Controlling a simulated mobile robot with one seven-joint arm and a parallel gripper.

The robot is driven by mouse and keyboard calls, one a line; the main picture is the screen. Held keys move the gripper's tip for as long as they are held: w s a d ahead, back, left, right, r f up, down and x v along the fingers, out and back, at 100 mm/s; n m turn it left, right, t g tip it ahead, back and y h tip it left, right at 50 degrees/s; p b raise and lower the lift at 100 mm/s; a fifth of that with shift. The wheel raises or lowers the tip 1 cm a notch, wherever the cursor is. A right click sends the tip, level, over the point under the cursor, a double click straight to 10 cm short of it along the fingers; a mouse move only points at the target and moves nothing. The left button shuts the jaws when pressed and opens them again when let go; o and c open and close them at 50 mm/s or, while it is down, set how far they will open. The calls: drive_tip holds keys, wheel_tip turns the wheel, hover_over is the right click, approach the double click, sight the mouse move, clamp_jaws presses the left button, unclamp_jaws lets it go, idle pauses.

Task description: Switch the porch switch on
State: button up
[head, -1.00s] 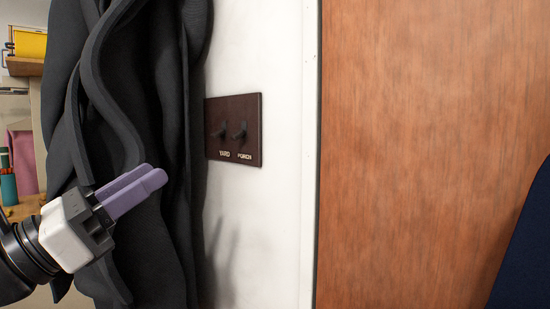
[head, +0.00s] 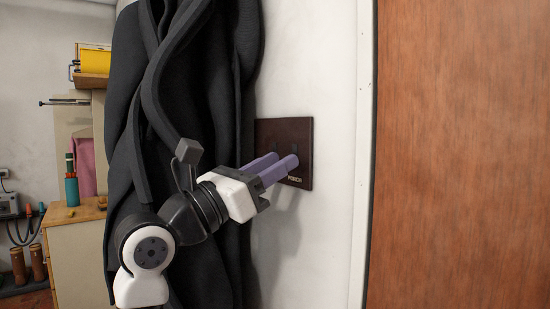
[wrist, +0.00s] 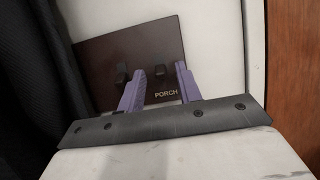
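The dark brown switch plate (head: 284,128) is on the white wall and also shows in the wrist view (wrist: 101,55). Its PORCH label shows in both views. In the wrist view, the porch switch (wrist: 160,71) is a small dark lever above that label, seen between my two purple fingers. The yard switch (wrist: 122,72) is left of the left finger. My gripper (head: 285,159) is open at the plate, with its fingers (wrist: 161,68) apart on either side of the porch lever. I cannot tell whether they touch it. In the head view the fingers hide the porch lever.
Dark hanging cloth (head: 185,120) is left of the plate, close beside my arm. A brown wooden panel (head: 460,150) is to the right, past a white trim strip (head: 362,150). A wooden cabinet (head: 80,250) with a teal bottle (head: 72,188) stands at the far left.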

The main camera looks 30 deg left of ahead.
drive_tip(key=shift+w+r, duration=0.1)
drive_tip(key=shift+w, duration=0.15)
clamp_jaws()
